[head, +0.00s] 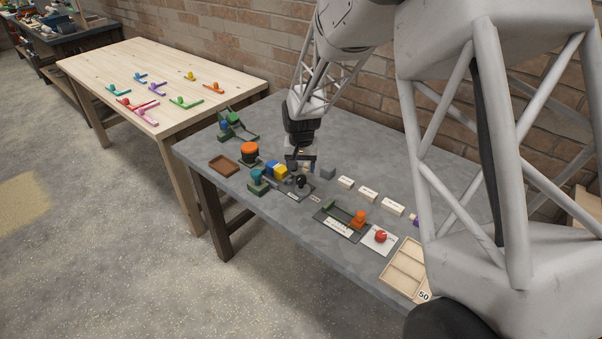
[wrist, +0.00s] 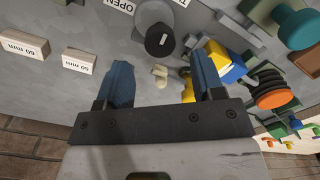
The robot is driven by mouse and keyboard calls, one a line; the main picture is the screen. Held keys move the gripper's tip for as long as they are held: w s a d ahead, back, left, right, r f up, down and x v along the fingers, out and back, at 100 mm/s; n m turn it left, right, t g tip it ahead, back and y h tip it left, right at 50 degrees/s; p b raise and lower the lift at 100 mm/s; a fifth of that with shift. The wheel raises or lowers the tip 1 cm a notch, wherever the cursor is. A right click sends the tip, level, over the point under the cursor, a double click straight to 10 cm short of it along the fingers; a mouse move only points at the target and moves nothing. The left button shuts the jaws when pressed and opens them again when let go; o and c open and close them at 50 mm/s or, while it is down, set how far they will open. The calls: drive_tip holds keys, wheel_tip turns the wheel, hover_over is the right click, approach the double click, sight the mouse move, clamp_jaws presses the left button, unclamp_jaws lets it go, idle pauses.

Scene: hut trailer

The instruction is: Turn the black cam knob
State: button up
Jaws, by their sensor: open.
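The black cam knob (wrist: 159,41) is round with a white mark on its face and sits on a grey plate beside a label reading OPEN. In the head view the knob (head: 301,180) is on the grey table, just in front of my gripper (head: 300,163). In the wrist view my gripper (wrist: 160,76) is open, with its two blue-grey fingers apart. The knob lies ahead of the fingertips, roughly between their lines, and neither finger appears to touch it. Nothing is held. A small beige piece (wrist: 160,76) shows between the fingers.
Blue and yellow blocks (wrist: 230,65) lie close beside the right finger in the wrist view. White labelled blocks (head: 368,194) stand in a row to the right. An orange-topped device (head: 250,149) and a teal knob (head: 257,175) stand left. The table behind is mostly clear.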

sight(302, 178)
drive_tip(key=shift+r, duration=1.7)
drive_tip(key=shift+s+d+r, duration=0.1)
drive_tip(key=shift+s+r, duration=0.1)
drive_tip(key=shift+r, duration=0.05)
drive_tip(key=s+d+r+t, duration=0.1)
drive_tip(key=s+d+r, duration=0.3)
drive_tip(key=s+r, duration=0.45)
drive_tip(key=s+d+r, duration=0.3)
drive_tip(key=s+r, duration=0.4)
drive_tip(key=s, duration=0.3)
drive_tip(key=s+d+r, duration=0.1)
drive_tip(key=s+d, duration=0.1)
drive_tip(key=s, duration=0.9)
drive_tip(key=s+d+r+n+t, duration=0.1)
drive_tip(key=s+d+r, duration=0.1)
drive_tip(key=s, duration=0.9)
drive_tip(key=shift+s+d+r+t, duration=0.15)
drive_tip(key=shift+s+r+t, duration=0.05)
drive_tip(key=shift+s+t, duration=0.15)
